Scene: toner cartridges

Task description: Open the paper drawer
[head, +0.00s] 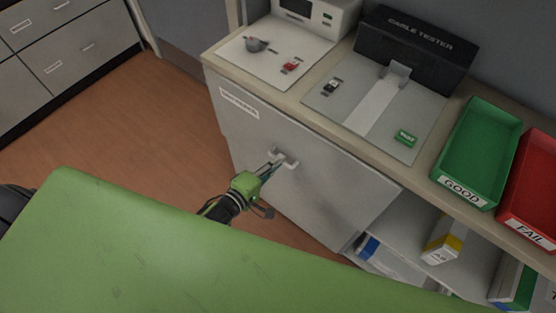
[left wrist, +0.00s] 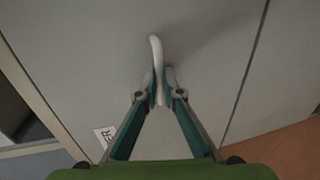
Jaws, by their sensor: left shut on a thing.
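The drawer's wide grey front (head: 315,185) is below the counter and looks flush with the cabinet. Its white label (head: 239,103) is at the upper left in the head view. In the left wrist view the label (left wrist: 104,136) is partly covered by a finger, and the letters "ER" show. A pale bar handle (head: 284,157) stands out from the front. My left gripper (head: 272,168) is shut on this handle, and the left wrist view shows its fingertips (left wrist: 161,88) on both sides of the handle (left wrist: 156,55). My right gripper is not in view.
The counter holds a black cable tester (head: 418,48), a green GOOD tray (head: 478,150) and a red FAIL tray (head: 530,185). An open shelf (head: 405,230) with boxes is right of the drawer. Wooden floor (head: 140,125) lies clear in front. Grey drawers (head: 70,50) stand at the far left.

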